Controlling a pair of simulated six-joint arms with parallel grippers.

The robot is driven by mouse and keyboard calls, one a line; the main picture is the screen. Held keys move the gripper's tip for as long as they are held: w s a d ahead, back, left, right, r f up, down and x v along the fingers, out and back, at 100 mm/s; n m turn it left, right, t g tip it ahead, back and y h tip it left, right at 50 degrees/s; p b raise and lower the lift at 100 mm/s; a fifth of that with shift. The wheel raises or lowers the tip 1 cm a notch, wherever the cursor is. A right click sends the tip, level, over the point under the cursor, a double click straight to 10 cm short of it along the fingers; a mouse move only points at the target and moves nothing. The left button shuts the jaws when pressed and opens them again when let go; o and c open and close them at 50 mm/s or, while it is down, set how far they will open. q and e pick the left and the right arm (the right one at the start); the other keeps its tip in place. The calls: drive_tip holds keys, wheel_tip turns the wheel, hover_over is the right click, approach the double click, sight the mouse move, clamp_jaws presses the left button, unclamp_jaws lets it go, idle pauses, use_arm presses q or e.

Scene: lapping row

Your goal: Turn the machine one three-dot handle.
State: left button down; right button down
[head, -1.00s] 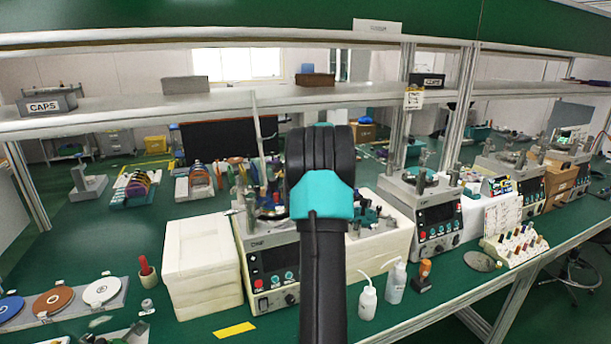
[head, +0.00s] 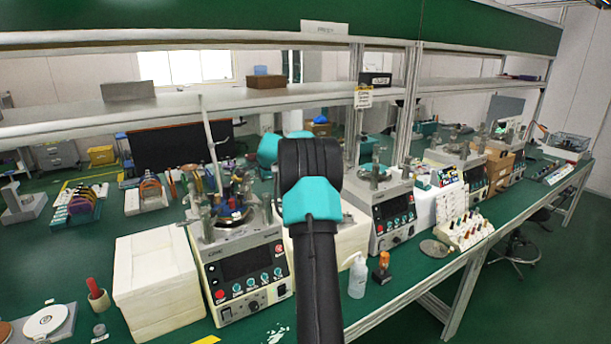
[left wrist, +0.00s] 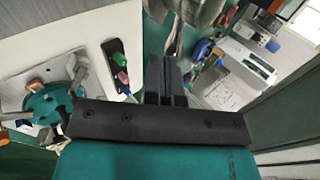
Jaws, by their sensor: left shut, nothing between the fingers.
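Machine one (head: 245,262) is a grey box in the head view, with a dark screen, red buttons and a row of teal knobs on its front. Metal posts and a round top fixture (head: 235,217) stand on it. I cannot make out dot marks on any handle. One of my black-and-teal arms rises just right of the machine; its gripper is hidden in that view. In the left wrist view my left gripper (left wrist: 166,82) is shut and empty. Beside its fingers, apart from them, is a dark plate with green and pink handles (left wrist: 121,78). A metal cylinder (left wrist: 198,10) lies beyond the fingertips.
White blocks (head: 155,280) stand left of machine one. A second machine (head: 392,215), a white bottle (head: 357,278), an orange-topped item (head: 381,268) and a peg rack (head: 467,230) stand to the right. A shelf (head: 270,98) runs above the bench. Green bench shows at the front.

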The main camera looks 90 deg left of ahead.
use_arm(q)
drive_tip(key=shift+d, duration=0.15)
drive_tip(key=w+d+f+v, duration=0.1)
drive_tip(key=v, duration=1.2)
drive_tip(key=shift+w+f, duration=0.25)
